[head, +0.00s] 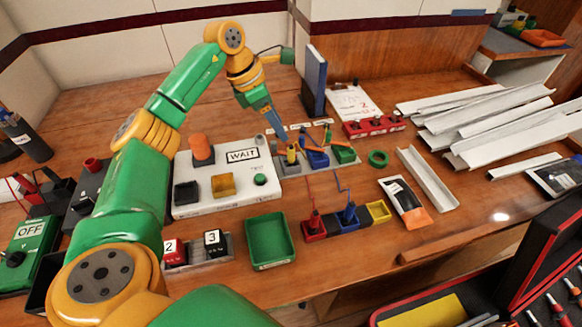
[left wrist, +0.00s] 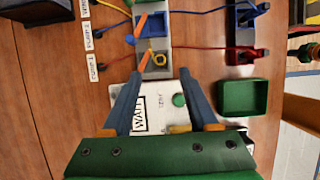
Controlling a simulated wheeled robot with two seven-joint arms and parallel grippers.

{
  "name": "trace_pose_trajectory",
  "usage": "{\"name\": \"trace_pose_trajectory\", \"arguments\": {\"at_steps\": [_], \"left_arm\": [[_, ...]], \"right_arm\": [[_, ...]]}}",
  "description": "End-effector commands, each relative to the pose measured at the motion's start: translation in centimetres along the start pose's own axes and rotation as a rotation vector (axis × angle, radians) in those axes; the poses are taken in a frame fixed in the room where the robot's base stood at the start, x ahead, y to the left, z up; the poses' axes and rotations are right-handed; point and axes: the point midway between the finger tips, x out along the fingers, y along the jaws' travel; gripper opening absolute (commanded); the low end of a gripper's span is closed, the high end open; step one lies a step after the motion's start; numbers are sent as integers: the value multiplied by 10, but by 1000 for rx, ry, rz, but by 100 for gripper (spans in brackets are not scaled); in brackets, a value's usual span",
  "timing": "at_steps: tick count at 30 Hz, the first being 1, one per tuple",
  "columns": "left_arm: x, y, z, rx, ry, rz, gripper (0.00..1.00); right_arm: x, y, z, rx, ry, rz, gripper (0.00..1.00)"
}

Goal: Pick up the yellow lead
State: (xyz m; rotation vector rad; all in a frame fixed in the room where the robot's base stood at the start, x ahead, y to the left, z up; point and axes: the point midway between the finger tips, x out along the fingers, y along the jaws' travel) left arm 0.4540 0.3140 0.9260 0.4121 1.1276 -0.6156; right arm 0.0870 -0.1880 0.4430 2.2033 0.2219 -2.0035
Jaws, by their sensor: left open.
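The yellow lead's plug (head: 291,157) appears to stand in the left seat of the back row, in the head view. In the left wrist view a yellow ring-shaped top (left wrist: 158,58) sits in that grey seat, just beyond the fingertips and between their lines. My left gripper (head: 272,128) reaches down from the upper left. Its two blue fingers (left wrist: 161,80) are apart, with nothing visible between the tips. Whether a tip touches the plug cannot be told. My right gripper is out of view.
The white WAIT panel (head: 226,196) lies left of the plug. Close right are a blue block (head: 317,158) and a green block (head: 344,153). Red and blue wires run to the front row, whose yellow block (head: 379,210) looks empty. A green tray (head: 269,258) stands in front.

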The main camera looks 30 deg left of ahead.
Motion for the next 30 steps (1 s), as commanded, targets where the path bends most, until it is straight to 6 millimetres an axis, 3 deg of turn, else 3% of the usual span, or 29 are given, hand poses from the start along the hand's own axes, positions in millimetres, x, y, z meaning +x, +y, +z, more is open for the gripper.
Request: {"name": "trace_pose_trajectory", "arguments": {"at_steps": [1,4,8,18,25,30], "left_arm": [[15,0,-6,0,0,0,60],[23,0,-9,0,0,0,60],[32,0,-8,1,1,-2,60],[88,-1,-3,-2,0,-3,60],[92,0,-4,-1,0,0,60],[91,0,-3,-1,0,0,14]], "right_arm": [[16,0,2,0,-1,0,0],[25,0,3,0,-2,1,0],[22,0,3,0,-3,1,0],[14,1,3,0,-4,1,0],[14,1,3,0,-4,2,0],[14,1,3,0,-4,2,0]]}}
